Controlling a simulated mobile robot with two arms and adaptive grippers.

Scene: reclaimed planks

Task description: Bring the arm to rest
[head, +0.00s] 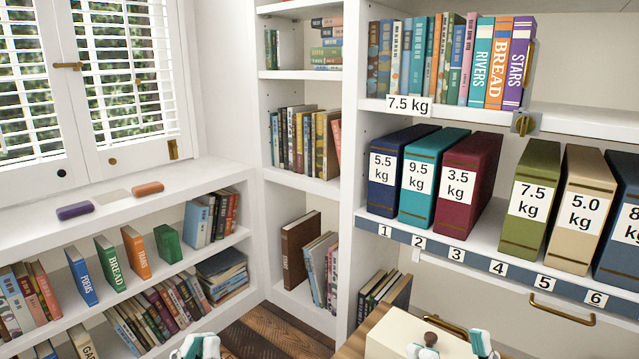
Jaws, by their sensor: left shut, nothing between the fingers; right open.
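My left gripper (196,347) shows at the bottom edge, left of the middle, with its white-and-teal fingertips together and nothing between them. It is over the floor area in front of the low left bookcase, apart from the shelves. My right gripper (453,346) shows at the bottom edge, right of the middle, with its fingertips spread. It is in front of a cream block-like surface (395,330). A small dark brown round-topped thing (431,338) shows beside its left fingertip; I cannot tell whether they touch. Most of both arms is out of view.
Labelled thick volumes, such as the maroon one (468,185), stand on the numbered shelf (470,258) at right. A brass handle (560,310) juts out below. The low bookcase (100,220) has several books; purple (75,211) and orange (148,189) pieces lie on its top.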

